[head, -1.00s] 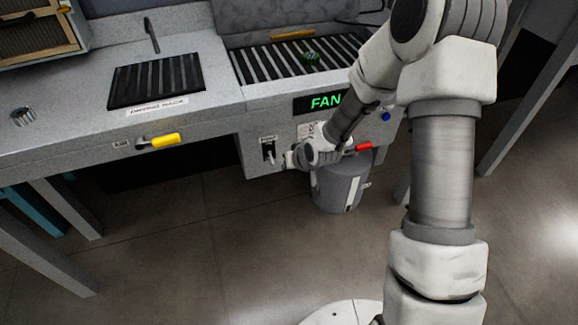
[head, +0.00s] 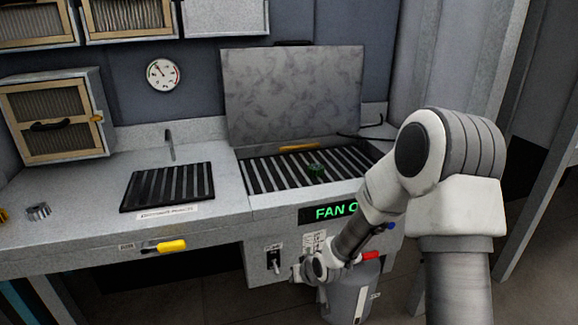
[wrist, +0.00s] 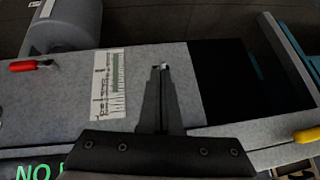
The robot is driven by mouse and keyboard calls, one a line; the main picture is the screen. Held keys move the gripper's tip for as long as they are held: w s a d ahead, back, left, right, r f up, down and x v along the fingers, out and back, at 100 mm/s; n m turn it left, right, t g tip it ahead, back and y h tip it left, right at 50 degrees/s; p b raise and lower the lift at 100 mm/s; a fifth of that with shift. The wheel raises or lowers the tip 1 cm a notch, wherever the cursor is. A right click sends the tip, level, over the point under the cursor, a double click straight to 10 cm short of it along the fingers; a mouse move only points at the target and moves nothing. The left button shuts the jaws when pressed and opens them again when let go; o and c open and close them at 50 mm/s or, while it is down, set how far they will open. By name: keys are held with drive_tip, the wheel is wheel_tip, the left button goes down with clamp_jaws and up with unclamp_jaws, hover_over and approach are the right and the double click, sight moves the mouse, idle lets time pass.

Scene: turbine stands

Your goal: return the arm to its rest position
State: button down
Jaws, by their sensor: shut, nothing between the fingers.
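My arm comes in from the right in the head view, bent down towards the front of the counter. My gripper (head: 297,271) is small there, just right of a switch plate (head: 274,262) on the front panel, and its fingers are hard to make out. In the wrist view my gripper (wrist: 161,70) has its two fingers together with nothing between them. A small light-coloured tip, probably the switch lever, shows at the fingertips; I cannot tell whether they touch it.
A red handle (head: 370,255) and a grey canister (head: 349,298) are close beside my forearm. A yellow handle (head: 171,246) sticks out at the left. The counter carries a dark rack (head: 168,187) and a slatted grate (head: 262,174) with an upright lid (head: 290,95).

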drive_tip(key=s+d+r+h, duration=0.2)
drive_tip(key=s+d+r, duration=0.2)
drive_tip(key=r, duration=0.5)
drive_tip(key=s+d+r+h, duration=0.1)
drive_tip(key=s+d+r, duration=0.4)
drive_tip(key=r, duration=0.5)
drive_tip(key=s+d+r+m, duration=0.1)
drive_tip(key=s+r, duration=0.4)
drive_tip(key=s, duration=0.4)
drive_tip(key=s+d+r+m, duration=0.15)
drive_tip(key=s+r, duration=0.25)
drive_tip(key=s, duration=0.6)
wheel_tip(320, 180, up, 18)
drive_tip(key=p, duration=1.8)
drive_tip(key=shift+w+r+g, duration=0.2)
drive_tip(key=shift+w+g, duration=0.1)
drive_tip(key=shift+w, duration=0.05)
